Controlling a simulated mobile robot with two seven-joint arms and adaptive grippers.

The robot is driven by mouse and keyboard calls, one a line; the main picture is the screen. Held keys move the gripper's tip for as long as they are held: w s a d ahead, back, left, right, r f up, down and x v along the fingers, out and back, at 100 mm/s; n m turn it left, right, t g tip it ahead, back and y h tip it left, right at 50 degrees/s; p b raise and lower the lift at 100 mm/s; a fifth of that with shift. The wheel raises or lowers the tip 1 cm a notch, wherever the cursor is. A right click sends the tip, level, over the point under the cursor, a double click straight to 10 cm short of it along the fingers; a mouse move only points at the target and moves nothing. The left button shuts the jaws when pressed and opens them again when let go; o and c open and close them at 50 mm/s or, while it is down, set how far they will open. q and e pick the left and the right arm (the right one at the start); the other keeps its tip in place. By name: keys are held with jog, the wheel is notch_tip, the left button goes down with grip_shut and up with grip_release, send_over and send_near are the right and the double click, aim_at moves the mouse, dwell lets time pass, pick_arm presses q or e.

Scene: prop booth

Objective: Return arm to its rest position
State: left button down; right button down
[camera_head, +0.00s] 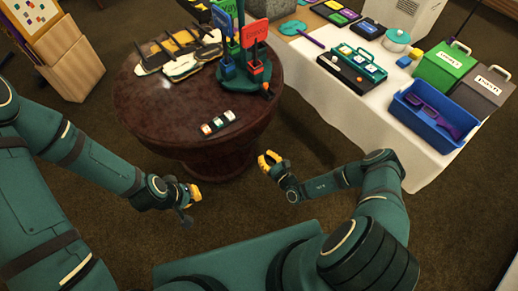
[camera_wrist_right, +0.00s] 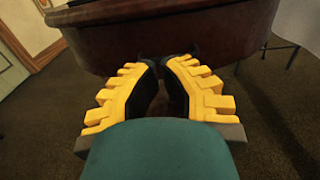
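My left gripper (camera_head: 190,196) is at the end of my left arm, which comes in from the left in the head view. It hangs over the carpet in front of the round table, and I see nothing in it. Its finger opening is too small to make out. My right gripper (camera_head: 268,160) is beside the table's lower right side, apart from the white-clothed table. In the right wrist view its yellow fingers (camera_wrist_right: 165,75) lean toward each other with a narrow gap between the dark pads. Nothing is held between them.
The dark round table (camera_head: 150,105) carries a green sign stand (camera_head: 243,100), flat props and a small block strip (camera_head: 218,123). The white-clothed table (camera_head: 350,120) at right holds a blue bin (camera_head: 408,112) and boxes. Carpet (camera_head: 240,220) is clear between my arms.

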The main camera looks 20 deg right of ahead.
jog(key=shift+s+d, duration=0.15)
jog(key=shift+s, duration=0.1)
